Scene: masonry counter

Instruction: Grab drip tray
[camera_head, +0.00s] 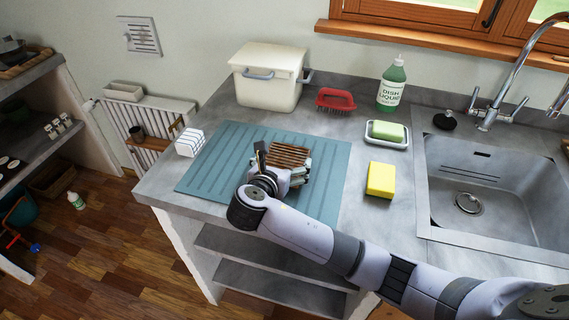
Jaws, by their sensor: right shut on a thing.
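The drip tray (290,154), a small piece with brown slats and a pale edge, is over the middle of the teal ridged mat (225,150). My right gripper (279,170) reaches in from the lower right and is shut on the near left side of the tray. The gripper and wrist hide part of the tray. I cannot tell whether the tray touches the mat or is slightly raised. My left gripper is not in view.
A white bin (268,85), red brush (335,99) and dish liquid bottle (391,86) stand along the back. A white striped block (190,142) sits at left. A yellow sponge (381,179), soap dish (387,142) and sink (500,200) are at right.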

